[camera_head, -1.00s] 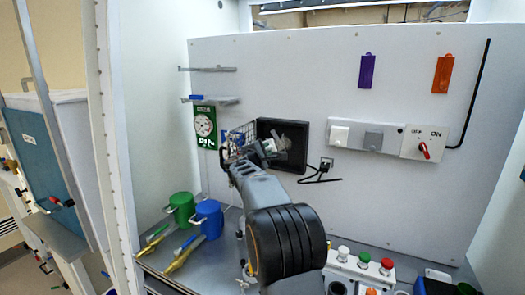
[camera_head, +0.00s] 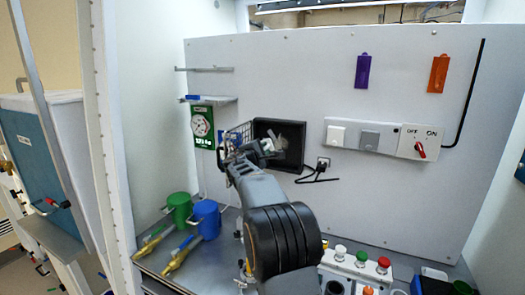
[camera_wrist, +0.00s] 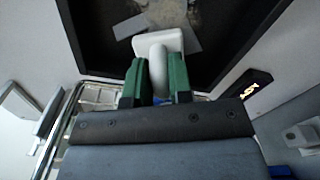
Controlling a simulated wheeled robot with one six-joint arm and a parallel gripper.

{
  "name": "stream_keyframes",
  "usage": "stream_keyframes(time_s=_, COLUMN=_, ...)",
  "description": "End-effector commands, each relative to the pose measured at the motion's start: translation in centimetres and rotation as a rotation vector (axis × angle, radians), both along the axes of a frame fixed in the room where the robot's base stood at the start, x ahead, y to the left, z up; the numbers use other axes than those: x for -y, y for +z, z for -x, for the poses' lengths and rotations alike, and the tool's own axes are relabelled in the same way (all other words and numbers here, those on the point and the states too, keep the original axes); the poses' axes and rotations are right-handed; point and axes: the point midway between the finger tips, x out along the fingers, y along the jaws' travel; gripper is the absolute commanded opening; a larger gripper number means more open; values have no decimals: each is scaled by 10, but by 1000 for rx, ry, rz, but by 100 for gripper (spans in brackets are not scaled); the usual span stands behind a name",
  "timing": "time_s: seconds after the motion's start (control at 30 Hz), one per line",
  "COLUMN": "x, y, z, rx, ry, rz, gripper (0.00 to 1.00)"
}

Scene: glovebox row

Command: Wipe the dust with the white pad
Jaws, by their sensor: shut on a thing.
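The white pad (camera_wrist: 145,42) is held by its rounded handle between the green fingers of my gripper (camera_wrist: 158,72). In the head view my gripper (camera_head: 262,147) is at the left part of a black-framed dark panel (camera_head: 262,128) on the back wall. The dust shows as a pale grey smudge (camera_head: 291,136) on the panel, right of the gripper. In the wrist view the dust (camera_wrist: 188,10) is a mottled patch beyond the pad, with a flat grey patch beside it. Whether the pad touches the panel I cannot tell.
A wire basket (camera_head: 240,132) and a green gauge board (camera_head: 203,127) are left of the panel. A plug and cable (camera_head: 320,170) and a switch box (camera_head: 418,143) are to its right. Green (camera_head: 180,208) and blue (camera_head: 207,217) mugs stand below left. A button box (camera_head: 355,266) is below right.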

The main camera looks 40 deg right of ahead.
Motion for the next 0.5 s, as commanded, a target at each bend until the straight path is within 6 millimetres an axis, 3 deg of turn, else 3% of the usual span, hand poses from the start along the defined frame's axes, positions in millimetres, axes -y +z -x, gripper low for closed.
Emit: stream_keyframes(time_s=0.5, x=10, y=0, z=-5, rx=0, ry=-1, rz=0, gripper=0)
